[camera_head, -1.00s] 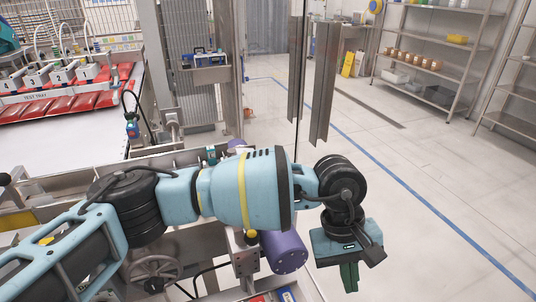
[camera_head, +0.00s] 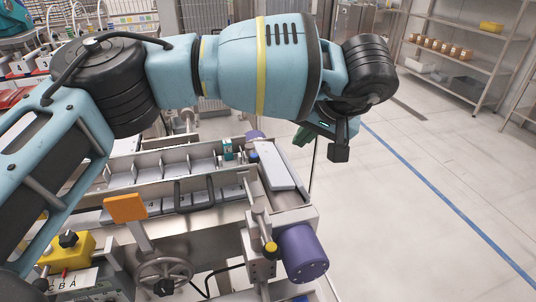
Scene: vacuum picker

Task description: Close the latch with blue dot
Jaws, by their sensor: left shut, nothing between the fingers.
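My left arm comes in from the left and crosses the upper middle of the head view. My left gripper (camera_head: 303,136) hangs at its end, its green fingers shut and empty and partly covered by my wrist. It is beyond the right end of the metal machine (camera_head: 195,231), close to a pale grey slanted plate (camera_head: 276,167). A small teal part (camera_head: 228,150) sits on the machine's back rail, left of that plate. My right gripper is not in view.
A purple cylinder (camera_head: 303,252) sticks out at the machine's front right. A handwheel (camera_head: 164,279), an orange plate (camera_head: 125,207) and a yellow block (camera_head: 67,249) are at the front left. Shelves (camera_head: 465,50) stand at the back right. The floor on the right is clear.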

